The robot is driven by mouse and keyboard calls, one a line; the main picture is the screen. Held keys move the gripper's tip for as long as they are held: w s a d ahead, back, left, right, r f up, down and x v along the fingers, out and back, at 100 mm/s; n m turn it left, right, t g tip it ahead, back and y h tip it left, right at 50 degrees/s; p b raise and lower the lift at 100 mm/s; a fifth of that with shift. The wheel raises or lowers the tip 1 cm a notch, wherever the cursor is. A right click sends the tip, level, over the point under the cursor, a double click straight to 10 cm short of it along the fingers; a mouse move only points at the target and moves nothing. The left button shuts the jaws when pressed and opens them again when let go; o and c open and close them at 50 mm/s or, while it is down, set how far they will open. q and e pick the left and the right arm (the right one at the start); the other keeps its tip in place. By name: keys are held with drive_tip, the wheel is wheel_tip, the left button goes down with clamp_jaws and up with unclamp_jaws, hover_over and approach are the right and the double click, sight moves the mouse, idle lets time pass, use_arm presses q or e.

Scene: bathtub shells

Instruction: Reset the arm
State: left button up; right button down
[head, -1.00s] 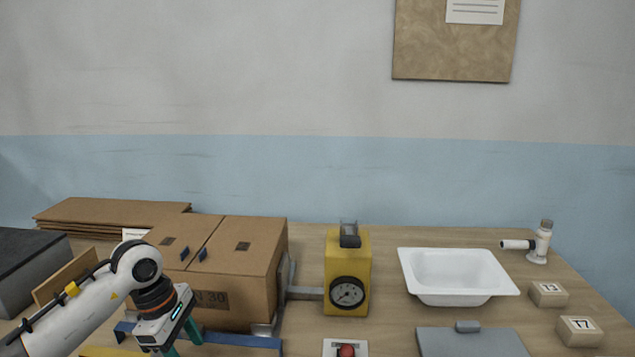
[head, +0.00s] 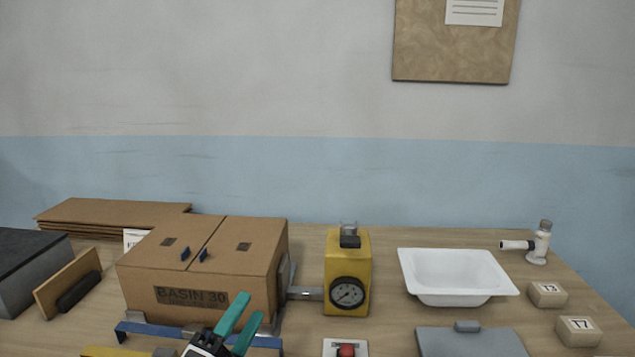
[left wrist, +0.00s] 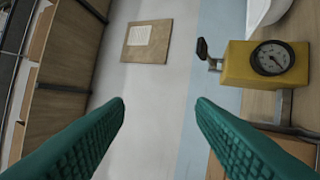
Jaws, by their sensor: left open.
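My left gripper (head: 243,324) is at the bottom of the head view, in front of the cardboard box marked BASIN 30 (head: 150,276). Its green fingers point up and to the right. They are apart with nothing between them. In the left wrist view the two green fingers (left wrist: 160,104) are spread wide and empty, with the wall behind them. Most of my left arm is below the head view's edge. My right gripper does not show.
A yellow device with a dial (head: 360,265) stands right of the box; it also shows in the left wrist view (left wrist: 236,66). A white basin (head: 420,270), blocks marked T3 (head: 547,301) and T7 (head: 578,339), and a red button (head: 346,350) are on the table. Flat cardboard (head: 110,212) lies back left.

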use_arm(q)
drive_tip(key=s+a+f+n+g+y, duration=0.4)
drive_tip(key=a+f+n+y, duration=0.1)
drive_tip(key=f+n, duration=0.35)
drive_tip(key=s+a+f+n+g+y, duration=0.45)
drive_tip(key=f+n, duration=0.35)
drive_tip(key=f, duration=0.2)
drive_tip(key=s+f+n+g, duration=0.2)
drive_tip(key=s+f+g, duration=0.2)
drive_tip(key=s, duration=0.5)
drive_tip(key=s+f+n+g, duration=0.2)
drive_tip(key=s+f+g, duration=0.25)
drive_tip(key=s, duration=0.45)
wheel_tip(320, 180, down, 25)
drive_tip(key=g, duration=0.1)
drive_tip(key=s+a+f+g, duration=0.1)
drive_tip(key=s+a+f, duration=0.1)
drive_tip(key=s+f, duration=1.4)
drive_tip(key=shift+s+a+f, duration=0.2)
drive_tip(key=shift+s+f, duration=0.1)
drive_tip(key=shift+f, duration=0.3)
